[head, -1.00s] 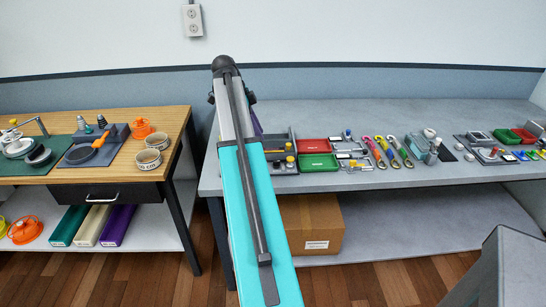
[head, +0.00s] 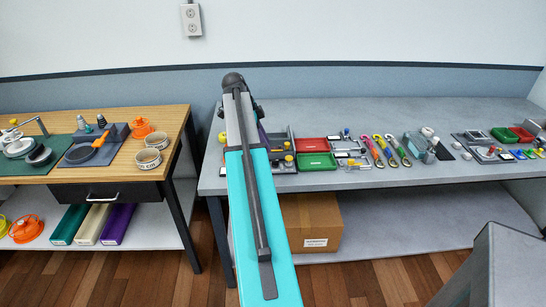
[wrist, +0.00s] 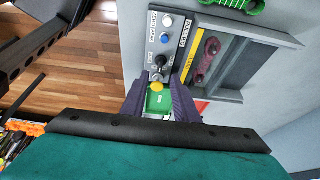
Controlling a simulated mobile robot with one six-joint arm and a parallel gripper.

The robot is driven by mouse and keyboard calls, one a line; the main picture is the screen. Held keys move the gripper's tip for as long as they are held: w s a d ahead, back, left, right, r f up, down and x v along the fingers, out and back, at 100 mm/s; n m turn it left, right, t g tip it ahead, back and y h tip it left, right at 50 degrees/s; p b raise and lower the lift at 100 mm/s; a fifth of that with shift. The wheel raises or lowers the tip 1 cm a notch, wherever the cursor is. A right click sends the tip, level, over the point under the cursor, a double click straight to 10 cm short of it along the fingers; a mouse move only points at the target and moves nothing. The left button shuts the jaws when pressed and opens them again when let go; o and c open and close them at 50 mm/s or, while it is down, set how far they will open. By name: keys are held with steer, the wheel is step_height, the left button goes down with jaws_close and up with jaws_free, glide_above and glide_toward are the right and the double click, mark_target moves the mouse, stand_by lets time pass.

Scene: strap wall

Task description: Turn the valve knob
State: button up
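My gripper shows in the wrist view (wrist: 158,92) as two purple fingers, spread apart and with nothing seen held between them. A grey control panel (wrist: 151,50) with printed labels lies just past the fingertips. It carries a dark-and-silver knob (wrist: 160,61), a blue knob (wrist: 165,38) and a pale knob (wrist: 167,20) in a line. I cannot tell which of these is the valve knob. In the head view my arm hides the gripper and most of this panel.
A grey tray with a dark red part (wrist: 206,60) lies right of the panel in the wrist view. In the head view, a red tray (head: 312,144), a green tray (head: 316,162) and several coloured tools line the grey bench (head: 420,178). A wooden table (head: 45,180) stands left.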

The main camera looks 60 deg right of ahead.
mark_target(274, 161)
steer(key=shift+p+x, duration=0.8)
steer(key=shift+x, duration=3.2)
steer(key=shift+c, duration=0.2)
jaws_close()
steer(key=shift+a, duration=0.1)
